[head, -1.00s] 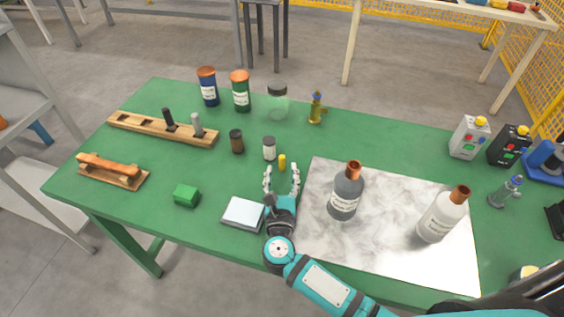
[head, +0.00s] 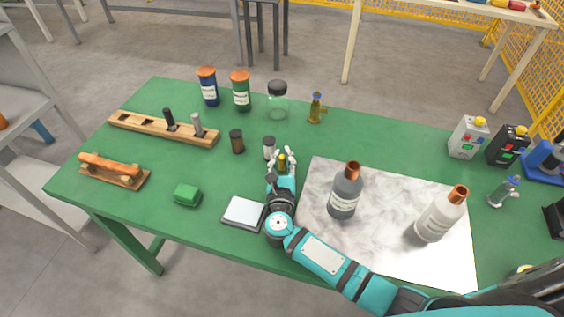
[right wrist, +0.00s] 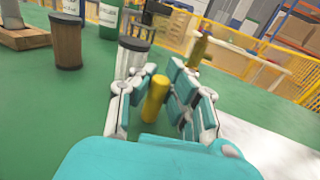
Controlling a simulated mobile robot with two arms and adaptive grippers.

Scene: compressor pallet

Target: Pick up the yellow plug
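The yellow plug (head: 282,161) stands upright on the green table (head: 226,175), just in front of a small clear jar with a dark lid (head: 269,148). My right gripper (head: 281,158) reaches in low from the front, with its fingers on either side of the plug. In the right wrist view the yellow plug (right wrist: 154,98) is between the open fingers of my right gripper (right wrist: 158,97). A gap shows on its right side; the left finger is close, and I cannot tell if it touches. My left gripper is not in view.
A small brown jar (head: 237,141) stands left of the clear jar. A flat grey-white box (head: 243,212) lies left of my right wrist.

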